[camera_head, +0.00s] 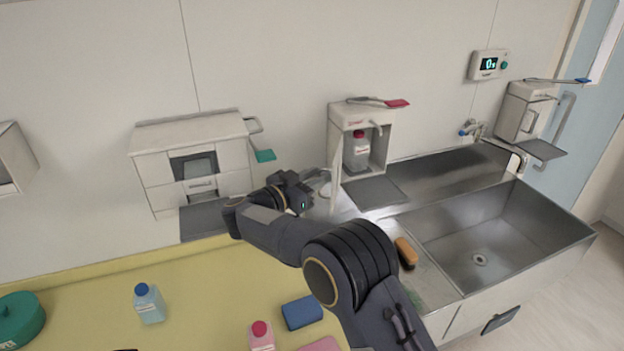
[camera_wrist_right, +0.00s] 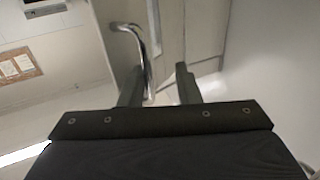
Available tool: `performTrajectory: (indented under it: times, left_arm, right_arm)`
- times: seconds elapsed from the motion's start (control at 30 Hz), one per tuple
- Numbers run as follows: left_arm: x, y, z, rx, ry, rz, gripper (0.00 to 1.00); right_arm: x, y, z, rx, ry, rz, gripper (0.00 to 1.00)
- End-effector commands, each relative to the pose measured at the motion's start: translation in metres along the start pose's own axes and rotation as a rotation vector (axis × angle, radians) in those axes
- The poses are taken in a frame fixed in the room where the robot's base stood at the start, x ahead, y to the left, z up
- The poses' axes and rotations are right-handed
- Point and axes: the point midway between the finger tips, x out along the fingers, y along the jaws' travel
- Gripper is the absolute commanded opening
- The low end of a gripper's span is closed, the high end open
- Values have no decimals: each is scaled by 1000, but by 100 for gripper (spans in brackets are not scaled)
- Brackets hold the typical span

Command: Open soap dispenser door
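The middle soap dispenser (camera_head: 342,115) is a white wall box with a red-tipped lever on top. Its front is open and a bottle with a red cap (camera_head: 357,150) stands inside. A pale door panel (camera_head: 335,178) stands out from its left side, seen nearly edge-on. My right gripper (camera_head: 322,183) is at the lower left of this box, beside the panel. In the right wrist view its two fingers (camera_wrist_right: 160,86) are apart, with the lower end of a chrome bar handle (camera_wrist_right: 143,60) between them; contact cannot be told. My left gripper is not identifiable.
Another dispenser (camera_head: 525,110) with a blue-tipped lever hangs above the steel sink (camera_head: 480,215) at the right. Bottles and a blue sponge (camera_head: 302,312) sit on the yellow counter (camera_head: 205,275). An orange brush (camera_head: 406,252) lies by the sink.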

Motion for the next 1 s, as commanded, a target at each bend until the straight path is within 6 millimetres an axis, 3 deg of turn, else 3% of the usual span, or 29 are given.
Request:
performTrajectory:
  times: [0.27,0.7,1.0]
  left_arm:
    - [1,-1,1,0,0,0,0]
    - [22,-10,11,0,0,0,0]
    - [23,-10,12,0,0,0,0]
  right_arm:
    - [-5,-1,3,-2,-4,-6,29]
    - [-69,-1,3,0,-2,-5,29]
    - [-80,0,1,-1,-2,-2,29]
